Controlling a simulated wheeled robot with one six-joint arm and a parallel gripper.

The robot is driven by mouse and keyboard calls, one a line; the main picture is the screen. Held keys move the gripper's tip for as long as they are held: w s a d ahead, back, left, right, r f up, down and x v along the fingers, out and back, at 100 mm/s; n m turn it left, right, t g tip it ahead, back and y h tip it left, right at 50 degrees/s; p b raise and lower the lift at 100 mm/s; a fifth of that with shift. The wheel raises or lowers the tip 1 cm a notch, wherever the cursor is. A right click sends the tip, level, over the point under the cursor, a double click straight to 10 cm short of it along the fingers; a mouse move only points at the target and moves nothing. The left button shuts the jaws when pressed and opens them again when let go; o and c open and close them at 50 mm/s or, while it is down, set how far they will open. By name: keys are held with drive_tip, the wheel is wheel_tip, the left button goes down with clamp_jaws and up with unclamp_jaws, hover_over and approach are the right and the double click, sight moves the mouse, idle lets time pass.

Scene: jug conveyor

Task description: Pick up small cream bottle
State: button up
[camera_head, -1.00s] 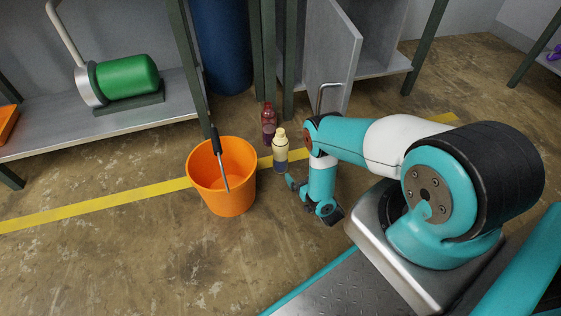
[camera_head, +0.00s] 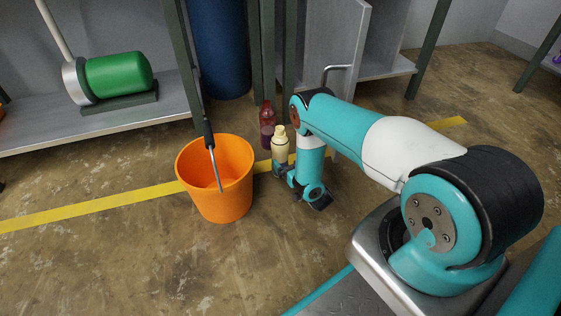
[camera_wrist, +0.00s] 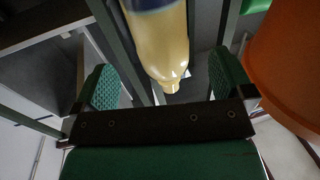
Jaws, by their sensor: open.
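The small cream bottle (camera_head: 280,146) stands upright on the floor, just right of the orange bucket. In the wrist view the bottle (camera_wrist: 162,45) appears inverted, with its cap end pointing down the picture and a dark band at the top edge. My gripper (camera_wrist: 165,80) is open, with one green-padded finger on each side of the bottle and visible gaps on both sides. In the head view my gripper (camera_head: 282,169) is low at the bottle's base, partly hidden by my wrist.
The orange bucket (camera_head: 225,185) with a handle is close on the left. A dark red bottle (camera_head: 267,125) stands right behind the cream one. A cabinet door (camera_head: 334,65) hangs open behind my arm. The floor in front is clear.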

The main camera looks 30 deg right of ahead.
sight(285, 154)
drive_tip(key=w+b, duration=0.5)
drive_tip(key=shift+d+f, duration=0.1)
drive_tip(key=shift+f, duration=0.25)
drive_tip(key=shift+w+r, duration=0.25)
drive_tip(key=shift+w, duration=0.15)
drive_tip(key=c, duration=1.2)
